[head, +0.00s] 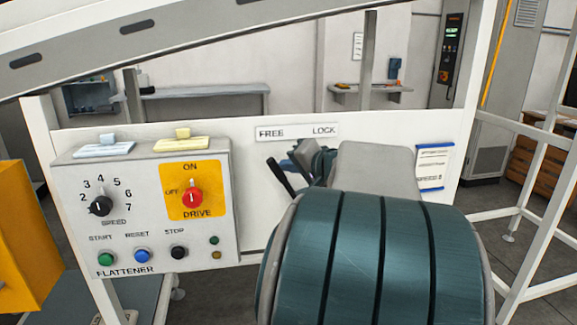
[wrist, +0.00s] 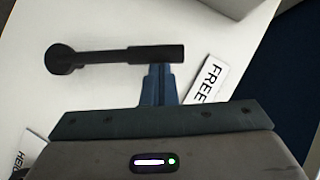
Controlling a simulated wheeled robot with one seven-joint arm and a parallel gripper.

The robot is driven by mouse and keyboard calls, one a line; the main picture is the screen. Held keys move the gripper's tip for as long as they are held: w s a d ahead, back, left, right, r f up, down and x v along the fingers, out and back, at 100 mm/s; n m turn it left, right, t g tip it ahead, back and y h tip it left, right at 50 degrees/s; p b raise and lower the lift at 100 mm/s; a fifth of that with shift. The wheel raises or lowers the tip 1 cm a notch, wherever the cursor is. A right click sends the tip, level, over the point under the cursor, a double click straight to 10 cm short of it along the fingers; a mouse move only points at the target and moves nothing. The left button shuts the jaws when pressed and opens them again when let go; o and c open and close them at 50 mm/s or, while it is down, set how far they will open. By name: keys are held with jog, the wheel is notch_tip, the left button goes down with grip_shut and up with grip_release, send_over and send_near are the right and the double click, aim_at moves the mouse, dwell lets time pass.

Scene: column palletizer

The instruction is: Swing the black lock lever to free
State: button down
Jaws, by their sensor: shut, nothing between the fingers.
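The black lock lever (head: 280,177) is on the white panel, under the FREE/LOCK sign (head: 297,132). It leans up and left, toward the FREE side. In the wrist view the lever (wrist: 120,55) runs from its round pivot at left to its thick grip. My gripper (wrist: 158,68) is shut and empty, its fingertips at the lower edge of the grip, on the lever's LOCK side. Whether they touch it I cannot tell. In the head view my gripper (head: 300,160) is partly hidden by my arm, which also covers the lever's lower end.
The control box (head: 145,205) with knobs and buttons stands left of the lever. A white notice (head: 432,168) is on the panel at right. A grey sloping beam (head: 170,38) crosses above. In the wrist view another label (wrist: 30,150) is partly hidden.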

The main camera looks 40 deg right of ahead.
jog(key=d+r+v, duration=0.1)
jog(key=d+v, duration=0.1)
jog(key=v, duration=1.1)
jog(key=shift+w+d+b, duration=0.25)
jog(key=shift+d+b, duration=0.05)
jog(key=shift+b, duration=0.05)
